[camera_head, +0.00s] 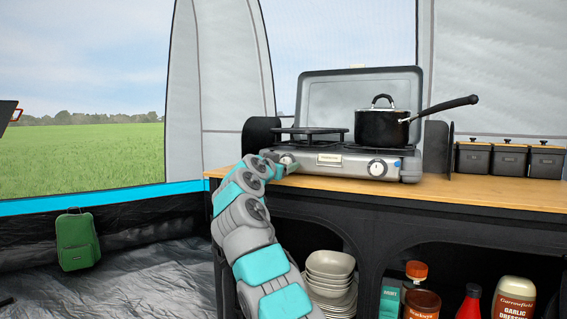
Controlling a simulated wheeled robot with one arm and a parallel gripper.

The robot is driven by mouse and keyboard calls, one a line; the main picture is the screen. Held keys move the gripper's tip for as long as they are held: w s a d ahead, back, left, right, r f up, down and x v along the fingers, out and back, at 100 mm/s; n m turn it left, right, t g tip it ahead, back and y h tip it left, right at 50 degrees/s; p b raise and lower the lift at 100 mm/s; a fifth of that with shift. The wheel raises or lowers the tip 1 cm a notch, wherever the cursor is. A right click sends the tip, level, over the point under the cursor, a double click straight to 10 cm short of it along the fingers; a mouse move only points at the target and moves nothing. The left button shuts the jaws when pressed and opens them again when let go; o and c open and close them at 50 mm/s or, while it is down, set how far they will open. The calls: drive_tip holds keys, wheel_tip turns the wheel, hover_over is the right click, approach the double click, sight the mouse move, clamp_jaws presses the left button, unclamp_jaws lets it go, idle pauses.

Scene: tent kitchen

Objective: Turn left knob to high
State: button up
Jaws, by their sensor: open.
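The camping stove (330,158) stands on the wooden counter with its lid raised. Its left knob (287,160) is on the front panel, partly hidden by the end of my arm. I cannot read its setting. The right knob (377,168) is in plain view on the same panel. My gripper (279,163) is at the front left of the stove, close to the left knob. It is small and partly hidden by my own arm, and I cannot tell whether it touches the knob.
A black lidded pot (383,127) sits on the right burner, its handle reaching right. Three dark containers (508,159) stand on the counter (450,190) at the right. Bowls (330,265) and bottles (472,302) fill the shelves below.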

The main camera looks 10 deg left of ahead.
clamp_jaws()
idle(0.6)
